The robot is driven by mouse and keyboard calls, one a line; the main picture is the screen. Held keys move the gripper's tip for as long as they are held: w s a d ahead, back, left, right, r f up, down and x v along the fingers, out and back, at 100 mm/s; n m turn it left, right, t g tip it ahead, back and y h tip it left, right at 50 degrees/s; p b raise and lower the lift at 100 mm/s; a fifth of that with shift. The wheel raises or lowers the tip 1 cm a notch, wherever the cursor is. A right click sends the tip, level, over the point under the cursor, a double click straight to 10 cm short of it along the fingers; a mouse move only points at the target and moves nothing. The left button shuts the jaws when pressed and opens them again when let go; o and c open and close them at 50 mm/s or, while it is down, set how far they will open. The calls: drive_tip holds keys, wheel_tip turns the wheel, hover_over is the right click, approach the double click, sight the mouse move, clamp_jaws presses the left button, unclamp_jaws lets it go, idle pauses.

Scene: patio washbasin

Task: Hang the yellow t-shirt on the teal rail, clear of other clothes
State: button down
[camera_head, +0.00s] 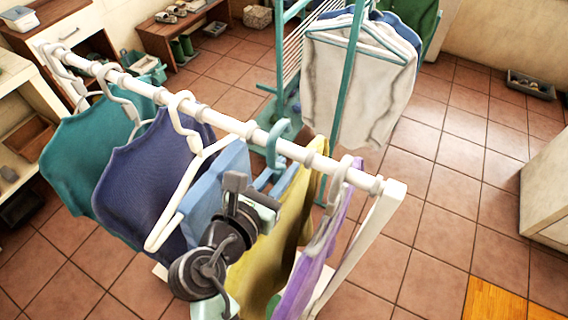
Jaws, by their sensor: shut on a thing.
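The yellow t-shirt (286,215) hangs at the right part of the white rail (227,122), between a light blue piece and a purple garment. A teal hook (276,143) above it loops over the white rail. My gripper (256,200) is at the shirt's left upper side, shut on its hanger; the exact contact is partly hidden by the gripper itself. The teal rail's frame (349,92) stands behind, farther into the room. A pale grey shirt (345,90) on a teal hanger, a blue garment and a green garment hang there. The teal rail's top is largely cut off.
On the white rail, a teal shirt (88,160), a navy shirt (150,165) and a white hanger (178,195) are to the left. The purple garment (312,255) hangs close on the right. Tiled floor (450,170) is clear to the right. A pale cabinet (547,190) stands at the right edge.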

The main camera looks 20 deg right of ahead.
drive_tip(key=f+p+v, duration=0.3)
drive_tip(key=f+v, duration=0.1)
drive_tip(key=v, duration=1.3)
drive_tip(key=s+a+f+p+v, duration=0.1)
drive_tip(key=f+p+v, duration=0.3)
drive_tip(key=v, duration=1.3)
drive_tip(key=shift+s+a, duration=0.35)
drive_tip(key=shift+a, duration=0.2)
idle(0.4)
